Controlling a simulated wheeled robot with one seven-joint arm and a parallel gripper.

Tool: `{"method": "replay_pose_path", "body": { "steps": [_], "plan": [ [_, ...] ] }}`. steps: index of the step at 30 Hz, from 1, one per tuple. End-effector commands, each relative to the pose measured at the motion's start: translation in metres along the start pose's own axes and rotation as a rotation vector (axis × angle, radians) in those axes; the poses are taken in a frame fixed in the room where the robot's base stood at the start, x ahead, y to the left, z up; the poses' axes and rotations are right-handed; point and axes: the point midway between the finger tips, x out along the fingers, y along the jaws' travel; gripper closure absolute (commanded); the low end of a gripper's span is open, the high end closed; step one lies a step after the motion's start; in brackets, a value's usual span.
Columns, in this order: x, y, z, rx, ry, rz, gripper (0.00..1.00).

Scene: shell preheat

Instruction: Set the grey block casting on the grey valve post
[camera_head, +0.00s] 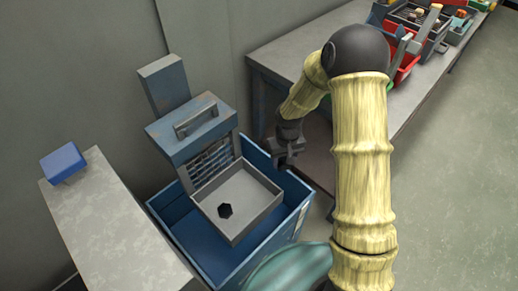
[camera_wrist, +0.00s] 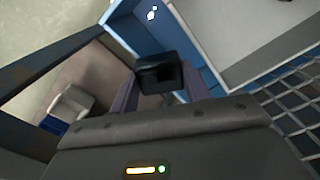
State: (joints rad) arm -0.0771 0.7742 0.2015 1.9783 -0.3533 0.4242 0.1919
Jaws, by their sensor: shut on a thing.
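My gripper (camera_head: 288,163) is above the right rim of the blue bin, to the right of the grey tray. In the wrist view its two fingers are shut on a dark grey block (camera_wrist: 158,72), which I take to be the block casting. In the head view the held block is hard to tell from the dark gripper. A small black hexagonal piece (camera_head: 225,211) is on the floor of the tray. I cannot make out a grey valve post for certain in either view.
The shallow grey tray (camera_head: 262,205) juts out below a blue hood with a handle (camera_head: 195,121), inside the blue bin (camera_head: 304,208). A grey bench (camera_head: 115,225) with a blue block (camera_head: 63,162) stands left. A long workbench (camera_head: 285,52) with loaded bins (camera_head: 405,68) runs behind my arm.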

Motion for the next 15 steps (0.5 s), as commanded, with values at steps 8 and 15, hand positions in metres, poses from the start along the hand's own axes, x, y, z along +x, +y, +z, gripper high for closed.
{"method": "replay_pose_path", "body": {
  "steps": [8,15],
  "plan": [
    [-0.009,0.084,0.017,0.295,0.002,-0.002,0.79],
    [-0.010,0.101,0.023,0.359,0.002,-0.002,0.79]
  ]
}}
